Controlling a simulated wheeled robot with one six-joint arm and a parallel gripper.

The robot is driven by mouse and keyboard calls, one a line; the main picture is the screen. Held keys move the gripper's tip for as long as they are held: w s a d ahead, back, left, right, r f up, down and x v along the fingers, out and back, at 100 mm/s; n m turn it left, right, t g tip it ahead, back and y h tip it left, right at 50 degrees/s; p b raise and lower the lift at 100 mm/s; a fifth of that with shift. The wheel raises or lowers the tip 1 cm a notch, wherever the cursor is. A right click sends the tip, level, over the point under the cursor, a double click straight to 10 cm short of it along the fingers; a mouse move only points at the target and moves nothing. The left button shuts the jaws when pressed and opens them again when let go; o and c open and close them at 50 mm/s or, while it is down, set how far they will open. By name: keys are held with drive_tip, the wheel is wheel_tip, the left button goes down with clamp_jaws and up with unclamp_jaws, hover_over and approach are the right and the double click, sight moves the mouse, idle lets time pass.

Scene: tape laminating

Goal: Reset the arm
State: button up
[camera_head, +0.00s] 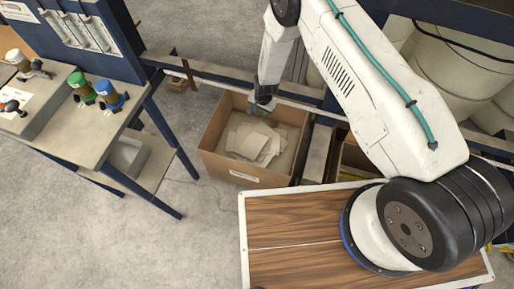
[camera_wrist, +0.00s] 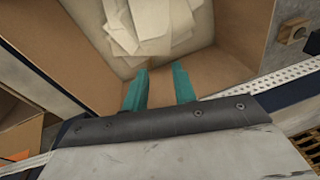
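Beyond the fingertips lies the inside of the cardboard box (camera_wrist: 85,55), which also shows in the camera_head view (camera_head: 240,178). Several pale sheets (camera_head: 256,142) lie in a loose pile in the box. They also show in the camera_wrist view (camera_wrist: 150,22).
A wood-topped surface (camera_head: 290,235) with a white rim is at the front. A workbench (camera_head: 95,140) at left holds several small tools with coloured caps. A metal rail (camera_head: 225,82) runs behind the box. Large pale drums (camera_head: 450,75) stand at right. Floor at lower left is clear.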

idle(0.4)
drive_tip(key=s+d+r+n+g, duration=0.1)
drive_tip(key=s+d+n+g, duration=0.15)
drive_tip(key=s, duration=0.55)
drive_tip(key=s+d+r+n+g, duration=0.1)
drive_tip(key=s+d+r, duration=0.25)
drive_tip(key=r, duration=1.05)
drive_tip(key=s+d+r+n+g, duration=0.15)
drive_tip(key=s+r, duration=0.25)
drive_tip(key=r, duration=1)
drive_tip(key=s+d+r+n+g, duration=0.15)
drive_tip(key=s+d+r, duration=0.25)
drive_tip(key=r, duration=1.1)
drive_tip(key=s+d+r+t, duration=0.3)
drive_tip(key=s+d+r, duration=0.1)
drive_tip(key=s+r, duration=0.5)
drive_tip(key=s+d+r+t, duration=0.3)
drive_tip(key=s+d+r, duration=0.1)
drive_tip(key=s+r, duration=0.5)
drive_tip(key=shift+s+h, duration=0.4)
drive_tip(key=shift+s, duration=0.3)
drive_tip(key=shift+d, duration=0.1)
